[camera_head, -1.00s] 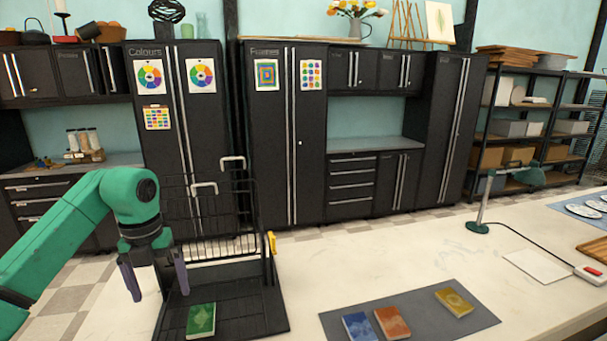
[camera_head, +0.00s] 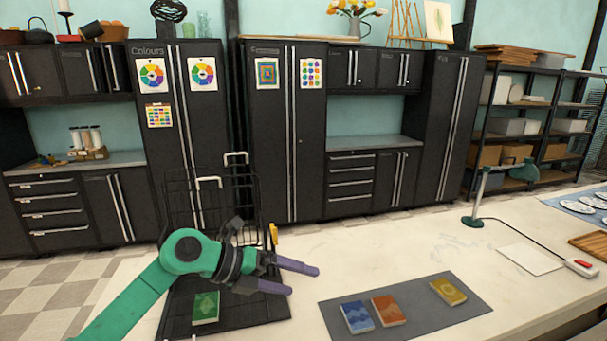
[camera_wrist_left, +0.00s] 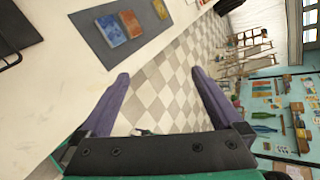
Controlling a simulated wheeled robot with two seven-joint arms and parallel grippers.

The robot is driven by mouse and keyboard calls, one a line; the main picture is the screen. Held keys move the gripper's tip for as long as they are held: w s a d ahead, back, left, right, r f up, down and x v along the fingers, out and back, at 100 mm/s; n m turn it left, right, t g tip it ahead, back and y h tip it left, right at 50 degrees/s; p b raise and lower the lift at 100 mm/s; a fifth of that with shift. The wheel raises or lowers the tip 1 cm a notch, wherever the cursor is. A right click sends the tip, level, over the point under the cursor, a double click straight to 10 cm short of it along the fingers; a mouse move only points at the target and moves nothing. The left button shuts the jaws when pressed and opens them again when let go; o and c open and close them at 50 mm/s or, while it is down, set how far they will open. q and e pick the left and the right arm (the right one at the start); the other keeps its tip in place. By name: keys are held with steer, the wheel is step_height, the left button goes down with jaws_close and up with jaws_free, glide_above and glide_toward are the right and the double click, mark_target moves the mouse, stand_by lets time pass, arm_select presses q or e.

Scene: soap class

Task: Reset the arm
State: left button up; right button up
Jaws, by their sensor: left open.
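My left gripper (camera_head: 303,279) is open and empty, its purple fingers pointing right above the table. It also shows in the left wrist view (camera_wrist_left: 160,85) with nothing between its fingers. My green left arm comes in from the lower left and passes over the black wire rack (camera_head: 240,318), hiding part of it. A green soap box (camera_head: 206,308) lies on the base of the rack, below my arm. My right gripper is in neither view.
A grey mat (camera_head: 410,316) on the white table (camera_head: 400,250) carries a blue box (camera_head: 357,316), an orange box (camera_head: 388,310) and a yellow box (camera_head: 448,291). A green lamp (camera_head: 490,190) and a red-buttoned device (camera_head: 582,267) stand at the right.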

arm_select(q)
steer(key=d+r+n+t+h, duration=0.4)
steer(key=r+n+t+h, duration=0.15)
steer(key=r, duration=0.35)
steer(key=w+a+f+n+t+y, duration=0.1)
steer(key=w+a+n+t+y, duration=0.3)
steer(key=a+n+t+y, duration=0.9)
steer(key=s+a+f+n+g+y, duration=0.25)
steer(key=a+f+n+g, duration=0.2)
steer(key=f+n, duration=0.35)
steer(key=s+a+f+n+g+y, duration=0.2)
steer(key=s+a+f+n+g, duration=0.15)
steer(key=a+f+n, duration=0.45)
steer(key=s+f+g+h, duration=0.1)
steer(key=s+f+g, duration=1)
steer(key=s+f, duration=0.65)
steer(key=s+f+g+b, duration=0.1)
steer(key=s+f+b, duration=0.2)
steer(key=f, duration=1.2)
steer(key=s+f+b, duration=0.2)
steer(key=f+b, duration=0.1)
steer(key=f, duration=1.2)
steer(key=s+a+f+g+b, duration=0.1)
steer(key=s+f+b, duration=0.3)
steer(key=s+f, duration=1.2)
steer(key=shift+a+f, duration=0.3)
steer(key=shift+a, duration=0.25)
